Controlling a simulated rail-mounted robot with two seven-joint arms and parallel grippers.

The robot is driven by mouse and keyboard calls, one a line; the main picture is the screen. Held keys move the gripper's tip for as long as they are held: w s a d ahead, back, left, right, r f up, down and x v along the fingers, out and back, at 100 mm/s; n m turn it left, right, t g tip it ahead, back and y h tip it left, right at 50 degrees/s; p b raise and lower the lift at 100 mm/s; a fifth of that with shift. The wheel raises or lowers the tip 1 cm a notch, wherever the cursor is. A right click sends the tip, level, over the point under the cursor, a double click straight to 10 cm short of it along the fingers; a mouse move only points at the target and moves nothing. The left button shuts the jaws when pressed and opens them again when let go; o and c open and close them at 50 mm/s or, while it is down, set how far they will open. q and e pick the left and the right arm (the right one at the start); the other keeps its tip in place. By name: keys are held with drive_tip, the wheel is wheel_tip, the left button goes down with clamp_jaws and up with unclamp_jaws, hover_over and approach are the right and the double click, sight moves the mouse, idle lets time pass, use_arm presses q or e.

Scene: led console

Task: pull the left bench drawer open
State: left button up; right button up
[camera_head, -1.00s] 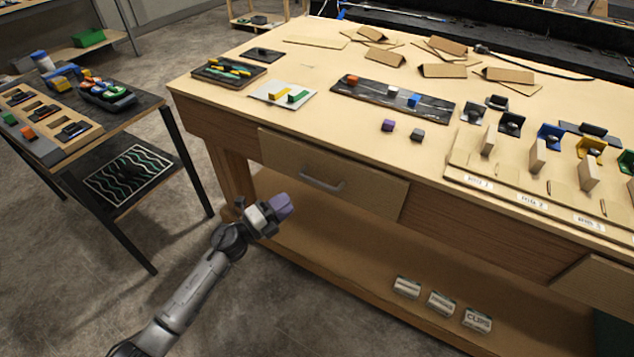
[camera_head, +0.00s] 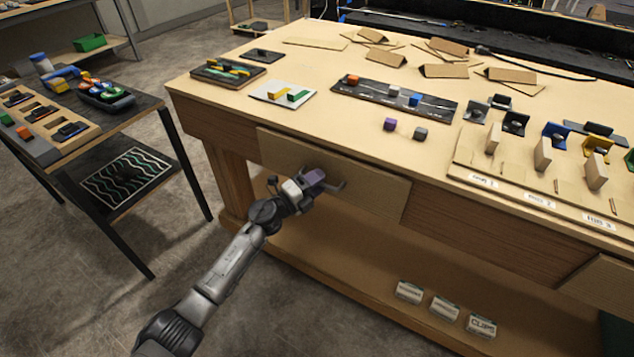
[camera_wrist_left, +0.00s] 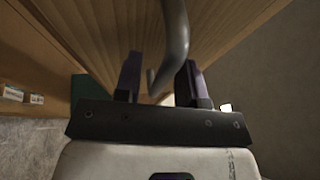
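The left bench drawer (camera_head: 380,192) is a light wood front under the bench top, and it looks shut. Its grey bar handle (camera_head: 338,186) is partly hidden behind my left gripper (camera_head: 316,178) in the head view. In the left wrist view the curved handle (camera_wrist_left: 176,40) comes down between the two dark purple fingers of my left gripper (camera_wrist_left: 160,78). The fingers are apart, with a visible gap beside the handle, so the gripper is open around it. My right gripper is in neither view.
A lower shelf (camera_head: 340,260) holds labelled boxes (camera_head: 444,308). A side table (camera_head: 135,110) stands at left. The floor before the drawer is clear.

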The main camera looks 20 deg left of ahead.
use_arm(q)
drive_tip(key=shift+c, duration=0.2)
clamp_jaws()
idle(0.3)
